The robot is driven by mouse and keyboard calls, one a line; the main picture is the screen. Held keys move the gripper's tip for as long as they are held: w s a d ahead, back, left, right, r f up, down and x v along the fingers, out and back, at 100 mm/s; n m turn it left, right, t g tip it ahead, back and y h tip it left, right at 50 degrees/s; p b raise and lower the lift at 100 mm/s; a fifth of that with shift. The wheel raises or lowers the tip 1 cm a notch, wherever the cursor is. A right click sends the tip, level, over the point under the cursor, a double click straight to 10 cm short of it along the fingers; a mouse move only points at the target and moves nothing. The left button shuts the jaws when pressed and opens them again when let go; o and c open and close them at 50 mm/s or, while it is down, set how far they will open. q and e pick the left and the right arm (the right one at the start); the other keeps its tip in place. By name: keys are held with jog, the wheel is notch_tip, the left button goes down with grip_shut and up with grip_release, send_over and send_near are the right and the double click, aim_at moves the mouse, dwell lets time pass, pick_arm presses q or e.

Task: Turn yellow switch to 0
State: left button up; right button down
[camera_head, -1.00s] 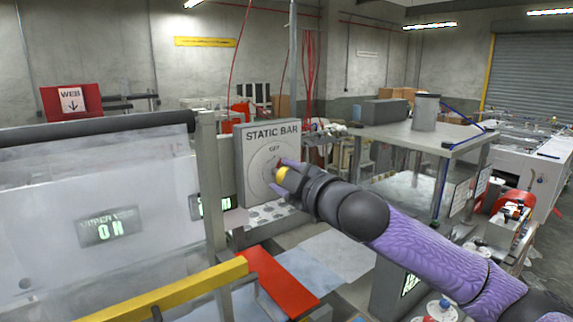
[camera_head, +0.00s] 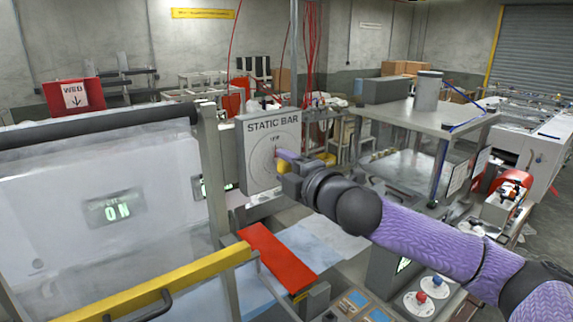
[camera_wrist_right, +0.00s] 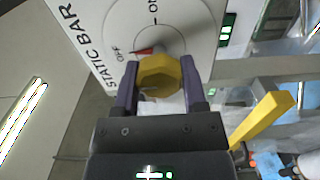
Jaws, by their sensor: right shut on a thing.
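The yellow switch (camera_wrist_right: 160,76) is a faceted knob on a round dial of the grey STATIC BAR panel (camera_head: 247,150). In the head view the yellow knob (camera_head: 283,167) shows small and partly hidden by the fingers. My left gripper is in neither view.
A yellow rail (camera_head: 160,288) and a red plate (camera_head: 277,257) lie in front of the panel. A grey table (camera_head: 425,112) stands behind my right arm.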

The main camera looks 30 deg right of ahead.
dwell(0.4)
jog(key=shift+c, duration=0.7)
grip_release()
jog(key=shift+s, duration=0.1)
jog(key=s+b, duration=0.9)
jog(key=b, duration=0.3)
jog(key=shift+s+d, duration=0.35)
